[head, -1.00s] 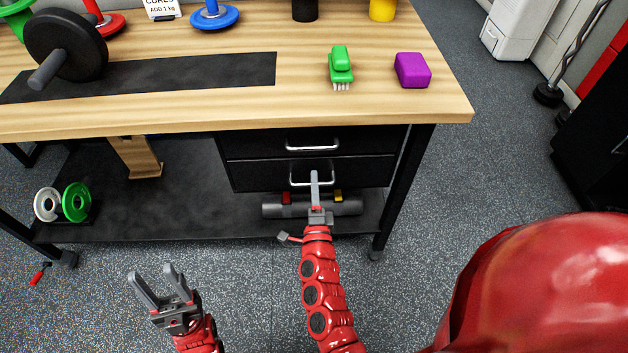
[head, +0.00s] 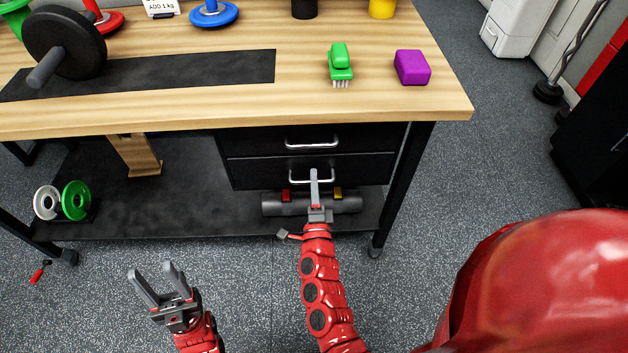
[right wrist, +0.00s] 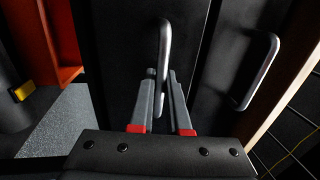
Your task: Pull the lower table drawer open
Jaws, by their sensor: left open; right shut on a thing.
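The lower drawer (head: 258,174) is a black front under the table's right part, with a silver bar handle (head: 299,179). It looks about level with the upper drawer (head: 258,144). My right gripper (head: 314,174) is at the lower handle, its fingers overlapping the bar in the head view. In the right wrist view, the two grey fingers (right wrist: 164,85) are shut on the lower handle (right wrist: 164,45), one on each side of it. My left gripper (head: 160,283) is open and empty over the floor, at the lower left.
The upper handle (head: 312,143) sits just above; it also shows in the right wrist view (right wrist: 262,72). A dark roller (head: 350,204) lies on the shelf below the drawers. A table leg (head: 404,190) stands to the right.

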